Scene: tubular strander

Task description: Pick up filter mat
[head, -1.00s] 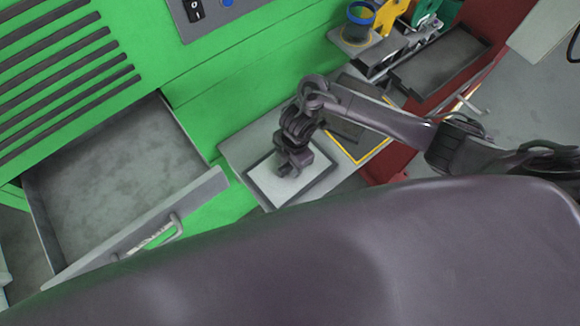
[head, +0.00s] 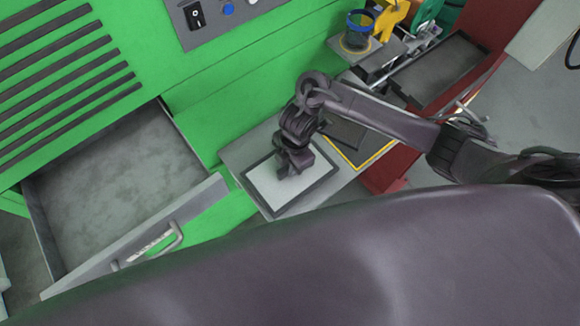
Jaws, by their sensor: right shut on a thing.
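The filter mat (head: 312,178) is a light grey-white rectangle with a dark frame. It lies on or just above the grey shelf (head: 240,152) at the front of the green machine; I cannot tell whether it touches the shelf. The fingertips are mostly hidden by the wrist. My left gripper is not in view.
An open, empty grey drawer (head: 110,190) with a handle (head: 160,248) stands to the left. A dark pad in a yellow frame (head: 376,158) lies right of the mat. A blue-rimmed cup (head: 357,32) and a dark tray (head: 438,68) are further back.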

